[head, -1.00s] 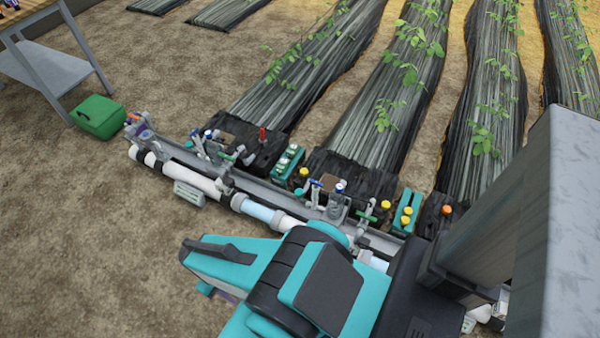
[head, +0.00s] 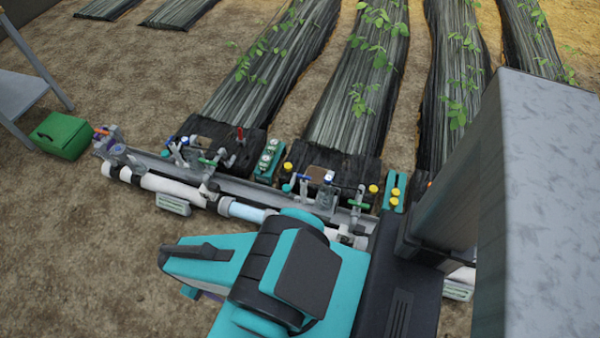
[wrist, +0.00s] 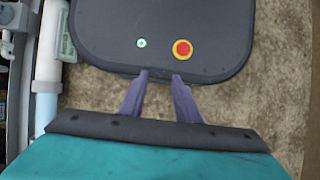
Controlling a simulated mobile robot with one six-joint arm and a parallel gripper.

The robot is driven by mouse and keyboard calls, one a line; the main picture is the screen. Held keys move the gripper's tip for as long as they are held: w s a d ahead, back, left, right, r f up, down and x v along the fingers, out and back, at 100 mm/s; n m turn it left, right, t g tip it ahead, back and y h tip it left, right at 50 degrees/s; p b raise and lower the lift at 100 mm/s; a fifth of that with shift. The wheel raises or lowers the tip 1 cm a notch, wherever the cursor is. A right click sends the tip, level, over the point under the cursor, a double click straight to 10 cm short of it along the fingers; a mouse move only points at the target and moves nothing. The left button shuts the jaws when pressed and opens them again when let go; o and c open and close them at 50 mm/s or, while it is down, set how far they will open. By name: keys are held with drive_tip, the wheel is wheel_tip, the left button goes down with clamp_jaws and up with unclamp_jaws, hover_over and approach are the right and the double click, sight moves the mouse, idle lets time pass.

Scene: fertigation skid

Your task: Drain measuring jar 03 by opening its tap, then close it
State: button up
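A row of small fittings with taps and valve handles runs along the grey skid rail (head: 240,192) in the head view. A small clear jar-like fitting (head: 324,200) stands near the middle of the rail, and another (head: 118,153) stands at its left end. I cannot read any number, so I cannot tell which is measuring jar 03 or how its tap is set. My gripper (wrist: 160,75) shows in the wrist view with two purple fingers apart and nothing between them. It points down over a dark panel, away from the fittings. In the head view its fingers are mostly hidden by my teal arm.
A white pipe (head: 165,183) with clear sections runs along the rail's near side. A green box (head: 62,135) and a grey table (head: 18,92) stand at the left. Black-covered plant beds (head: 358,75) lie behind. Bare soil at the front left is free.

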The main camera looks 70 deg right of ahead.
sight(304, 176)
drive_tip(key=w+d+b, duration=0.4)
drive_tip(key=d, duration=0.6)
drive_tip(key=w+d+t+b, duration=0.1)
drive_tip(key=w+d+b, duration=0.3)
drive_tip(key=d, duration=0.6)
drive_tip(key=w+d+b, duration=0.4)
drive_tip(key=d, duration=0.6)
drive_tip(key=s+d+r+b, duration=0.3)
drive_tip(key=s+d, duration=0.1)
drive_tip(key=d, duration=0.5)
drive_tip(key=s+d+r+b, duration=0.3)
drive_tip(key=s+d, duration=0.2)
drive_tip(key=d, duration=0.4)
drive_tip(key=s+d+r+b, duration=0.3)
drive_tip(key=s+d, duration=0.2)
drive_tip(key=d, duration=0.4)
drive_tip(key=shift+r+n, duration=0.3)
drive_tip(key=shift+r, duration=0.1)
drive_tip(key=shift+s+f, duration=0.1)
drive_tip(key=shift+f, duration=0.05)
drive_tip(key=b+x, duration=0.4)
drive_tip(key=x, duration=0.9)
drive_tip(key=shift+s+f, duration=0.1)
drive_tip(key=shift+f, duration=0.15)
drive_tip(key=shift+d, duration=0.1)
